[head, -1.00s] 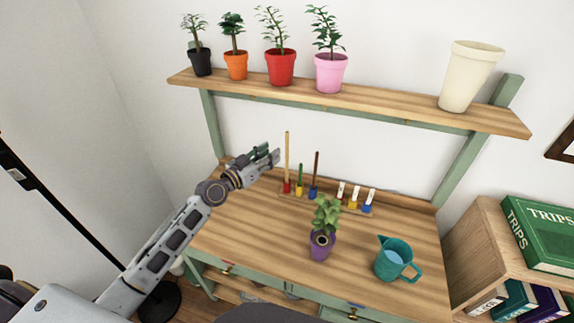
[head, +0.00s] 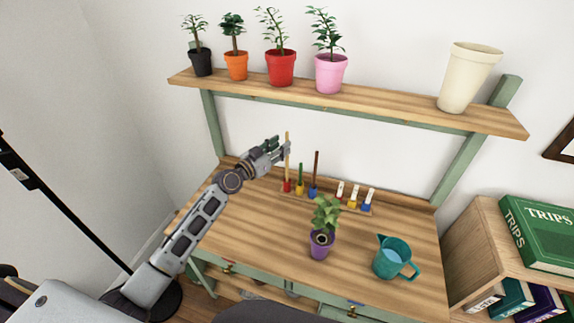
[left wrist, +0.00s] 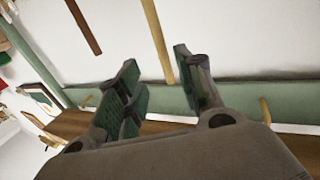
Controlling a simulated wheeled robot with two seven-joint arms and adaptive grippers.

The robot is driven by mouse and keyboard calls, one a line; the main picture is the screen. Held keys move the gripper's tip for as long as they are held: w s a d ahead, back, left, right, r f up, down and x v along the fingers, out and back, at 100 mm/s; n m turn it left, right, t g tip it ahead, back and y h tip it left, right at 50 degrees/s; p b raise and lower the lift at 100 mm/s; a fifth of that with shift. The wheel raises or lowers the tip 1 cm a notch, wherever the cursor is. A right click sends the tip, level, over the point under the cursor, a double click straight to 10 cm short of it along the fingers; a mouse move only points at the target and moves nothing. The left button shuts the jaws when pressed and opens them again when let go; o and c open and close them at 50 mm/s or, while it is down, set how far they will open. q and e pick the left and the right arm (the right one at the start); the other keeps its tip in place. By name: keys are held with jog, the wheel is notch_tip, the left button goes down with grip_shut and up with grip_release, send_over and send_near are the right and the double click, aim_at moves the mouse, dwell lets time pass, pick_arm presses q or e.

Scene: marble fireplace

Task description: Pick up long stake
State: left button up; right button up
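The long stake (head: 287,168) is a thin, light wooden rod standing upright in a red base at the left end of a small rack on the desk. My left gripper (head: 281,147) is at the stake's upper half, above the desk. In the left wrist view the stake (left wrist: 156,40) runs down between the two spread fingers of the gripper (left wrist: 158,86). The fingers look apart from it; I cannot tell how deep it sits between them. A shorter green stake (head: 300,178) and a dark brown stake (head: 316,172) stand to its right. My right gripper is out of view.
A purple potted plant (head: 322,243) and a teal watering jug (head: 393,257) stand nearer the desk's front. A shelf (head: 385,107) with several pots hangs above. The desk's left part (head: 225,230) is clear. The wall is close behind the rack.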

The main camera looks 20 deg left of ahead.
pick_arm(q)
jog(key=shift+a+p+x, duration=0.15)
jog(key=shift+p+x, duration=0.05)
jog(key=shift+x, duration=1.1)
jog(key=shift+a+p+x, duration=0.15)
jog(key=shift+p+x, duration=0.05)
jog(key=shift+x, duration=1.1)
jog(key=shift+w+f, duration=0.15)
jog(key=shift+f, duration=0.05)
grip_shut()
